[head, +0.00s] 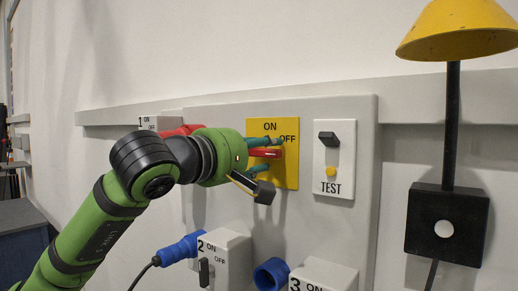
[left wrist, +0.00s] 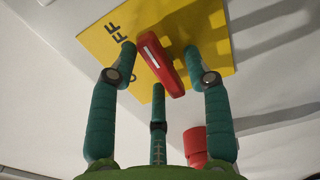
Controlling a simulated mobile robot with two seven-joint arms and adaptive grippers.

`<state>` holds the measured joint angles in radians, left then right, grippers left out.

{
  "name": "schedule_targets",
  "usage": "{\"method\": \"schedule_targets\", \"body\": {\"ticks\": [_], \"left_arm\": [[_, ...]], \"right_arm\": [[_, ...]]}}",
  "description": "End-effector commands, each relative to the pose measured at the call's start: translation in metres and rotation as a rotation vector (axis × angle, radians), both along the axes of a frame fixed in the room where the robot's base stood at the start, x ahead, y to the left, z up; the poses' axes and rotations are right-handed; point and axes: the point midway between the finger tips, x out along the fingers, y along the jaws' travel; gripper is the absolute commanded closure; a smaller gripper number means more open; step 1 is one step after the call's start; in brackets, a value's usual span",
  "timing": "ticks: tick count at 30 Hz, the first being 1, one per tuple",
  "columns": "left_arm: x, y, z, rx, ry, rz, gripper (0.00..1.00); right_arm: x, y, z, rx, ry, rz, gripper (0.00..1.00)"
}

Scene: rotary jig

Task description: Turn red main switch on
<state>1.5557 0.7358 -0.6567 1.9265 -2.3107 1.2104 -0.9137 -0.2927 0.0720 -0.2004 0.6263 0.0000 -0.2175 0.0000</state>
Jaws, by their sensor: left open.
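The red main switch handle (head: 270,153) sits on a yellow plate (head: 287,178) marked ON at the top and OFF at the right. In the head view the handle lies roughly level, its end towards the right side below the OFF mark. My left gripper (head: 275,155) is in front of the plate with its teal fingers open around the handle. In the left wrist view the red handle (left wrist: 166,68) stands between the spread fingers of my left gripper (left wrist: 160,62), with no clear contact. The gripper hides part of the plate. My right gripper is not in view.
A white TEST panel (head: 333,182) with a black switch is just right of the plate. A yellow lamp (head: 460,30) stands farther right. Boxes 2 (head: 232,245) and 3 (head: 325,275), with blue connectors, are below. A red connector (head: 183,131) is behind my gripper.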

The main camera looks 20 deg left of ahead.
Motion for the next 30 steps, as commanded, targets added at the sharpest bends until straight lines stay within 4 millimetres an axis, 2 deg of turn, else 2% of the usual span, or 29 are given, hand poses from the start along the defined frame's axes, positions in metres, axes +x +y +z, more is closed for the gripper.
{"method": "schedule_targets", "body": {"ticks": [1, 2, 3, 5, 6, 19, 30], "left_arm": [[0.0, 0.0, 0.0, 0.0, 0.0, 0.0, 0.51], [0.0, 0.0, 0.0, 0.0, 0.0, -0.001, 0.55], [0.0, 0.0, 0.0, 0.0, 0.0, -0.001, 0.71], [0.0, 0.0, 0.0, 0.0, 0.0, -0.001, 0.95], [0.0, 0.0, 0.0, -0.001, 0.0, -0.001, 1.0], [0.0, 0.0, -0.002, -0.044, 0.016, -0.002, 1.0], [0.0, 0.0, -0.004, -0.292, 0.104, -0.003, 1.0]], "right_arm": [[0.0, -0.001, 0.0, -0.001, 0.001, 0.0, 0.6], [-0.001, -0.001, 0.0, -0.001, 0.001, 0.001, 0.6], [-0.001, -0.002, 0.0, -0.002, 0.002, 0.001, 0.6], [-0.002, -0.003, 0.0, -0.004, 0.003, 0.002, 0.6], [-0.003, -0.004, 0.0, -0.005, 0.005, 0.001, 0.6], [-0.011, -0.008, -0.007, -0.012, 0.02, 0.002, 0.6], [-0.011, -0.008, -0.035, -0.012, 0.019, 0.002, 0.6]]}}
